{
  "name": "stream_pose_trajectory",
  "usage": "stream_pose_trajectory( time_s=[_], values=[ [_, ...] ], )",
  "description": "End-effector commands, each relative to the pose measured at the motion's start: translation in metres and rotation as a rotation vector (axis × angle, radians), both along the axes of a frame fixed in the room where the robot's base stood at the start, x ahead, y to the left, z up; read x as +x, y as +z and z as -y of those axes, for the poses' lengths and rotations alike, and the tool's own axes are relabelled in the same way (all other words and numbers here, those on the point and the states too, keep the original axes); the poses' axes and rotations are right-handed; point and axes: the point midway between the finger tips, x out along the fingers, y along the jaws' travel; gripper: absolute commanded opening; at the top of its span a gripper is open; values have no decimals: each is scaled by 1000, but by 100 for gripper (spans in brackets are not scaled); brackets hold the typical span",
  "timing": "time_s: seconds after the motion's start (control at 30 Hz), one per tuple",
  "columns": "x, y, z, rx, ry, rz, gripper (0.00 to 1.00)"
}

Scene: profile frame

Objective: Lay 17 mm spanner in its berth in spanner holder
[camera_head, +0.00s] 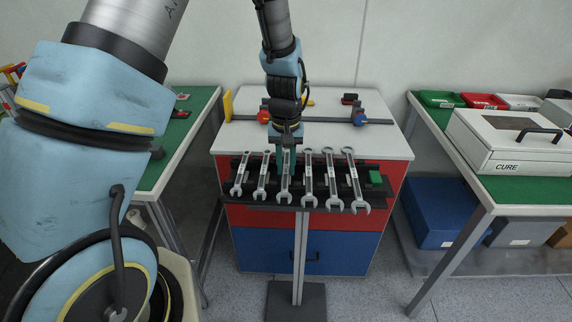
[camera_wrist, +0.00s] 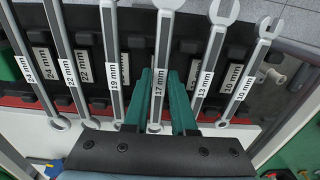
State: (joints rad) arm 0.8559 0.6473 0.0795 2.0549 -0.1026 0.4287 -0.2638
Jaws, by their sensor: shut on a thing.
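The 17 mm spanner (camera_wrist: 158,82) is between the two teal fingers of my gripper (camera_wrist: 157,100), which is shut on its shaft. In the head view this spanner (camera_head: 285,184) hangs third from the left in the row, open jaw down, and my gripper (camera_head: 287,158) is at its upper part. The black spanner holder (camera_head: 375,190) stands on a post. The 17 mm spanner lines up with the gap between the 19 mm spanner (camera_wrist: 113,70) and the 13 mm spanner (camera_wrist: 207,75). The fingers hide the holder behind it, so I cannot tell whether it touches its berth.
The 24 mm (camera_wrist: 25,68), 22 mm (camera_wrist: 68,72) and 10 mm (camera_wrist: 243,85) spanners also hang in the row, close together. A red and blue cabinet (camera_head: 340,250) stands behind the holder. Green-topped tables flank it, the right one bearing a white case (camera_head: 515,145).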

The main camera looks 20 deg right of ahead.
Motion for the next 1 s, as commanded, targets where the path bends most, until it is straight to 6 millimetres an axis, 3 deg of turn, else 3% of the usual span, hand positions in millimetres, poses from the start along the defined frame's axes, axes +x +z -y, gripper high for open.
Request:
stream_pose_trajectory(
  time_s=[0.13,0.17,0.47,0.77,1.0],
  values=[
    [0,-4,0,0,0,0,0],
    [0,-4,0,0,0,0,25],
    [0,-3,0,0,0,0,59],
    [0,-1,0,0,0,1,59],
    [1,31,1,-5,0,4,59]
  ],
)
